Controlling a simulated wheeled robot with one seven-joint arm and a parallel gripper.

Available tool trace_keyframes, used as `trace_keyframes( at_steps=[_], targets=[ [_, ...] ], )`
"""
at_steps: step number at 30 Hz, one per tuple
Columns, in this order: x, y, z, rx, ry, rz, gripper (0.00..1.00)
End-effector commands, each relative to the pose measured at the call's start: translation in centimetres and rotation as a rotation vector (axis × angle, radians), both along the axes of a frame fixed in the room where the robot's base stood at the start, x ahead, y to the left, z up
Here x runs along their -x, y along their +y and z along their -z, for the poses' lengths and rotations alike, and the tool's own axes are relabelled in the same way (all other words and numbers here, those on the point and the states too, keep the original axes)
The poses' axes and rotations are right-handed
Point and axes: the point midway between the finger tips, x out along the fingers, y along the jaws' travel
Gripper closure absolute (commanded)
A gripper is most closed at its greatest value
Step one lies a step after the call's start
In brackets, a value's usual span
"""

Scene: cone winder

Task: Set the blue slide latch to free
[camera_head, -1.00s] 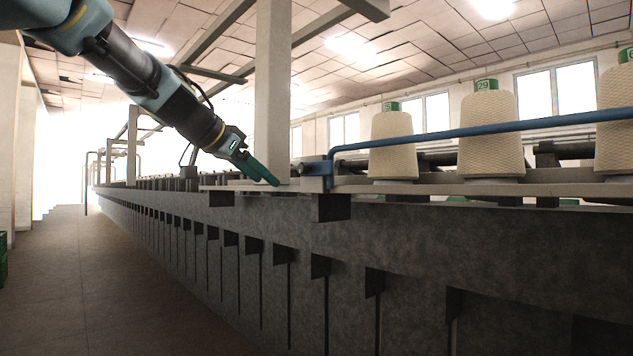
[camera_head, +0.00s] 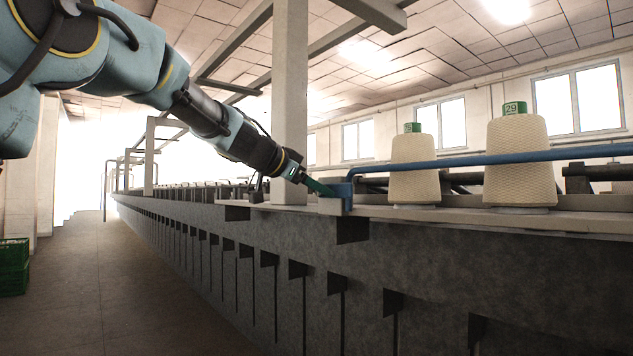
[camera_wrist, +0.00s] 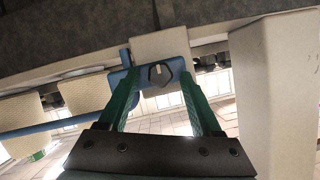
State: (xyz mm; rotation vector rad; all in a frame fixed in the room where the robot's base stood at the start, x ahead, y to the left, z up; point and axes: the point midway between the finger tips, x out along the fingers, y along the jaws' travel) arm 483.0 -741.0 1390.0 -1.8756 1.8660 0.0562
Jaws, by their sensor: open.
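The blue latch block (camera_head: 346,191) sits on the machine's rail, at the left end of a long blue bar (camera_head: 470,160). In the wrist view the blue block (camera_wrist: 178,66) carries a dark hexagonal knob (camera_wrist: 160,74) with a pale mark. My gripper (camera_head: 322,188) has green fingers and reaches down from the upper left to the block. In the wrist view my gripper (camera_wrist: 156,84) is open, with one finger on each side of the knob. I cannot tell whether the fingers touch the block. The far side of the latch is hidden.
Cream yarn cones (camera_head: 414,168) stand behind the blue bar to the right. A pale column (camera_head: 290,100) rises just behind my gripper. The grey machine front (camera_head: 450,265) runs along the aisle. Green crates (camera_head: 14,265) stand at the left; the aisle floor (camera_head: 80,300) is clear.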

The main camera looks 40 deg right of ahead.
Motion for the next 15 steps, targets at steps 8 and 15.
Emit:
trace_keyframes(
  at_steps=[8,15],
  targets=[
    [-0.03,-0.28,0.18,0.0,0.0,0.0,0.34],
    [-0.04,-0.26,0.16,-0.001,0.0,0.0,0.56]
  ],
)
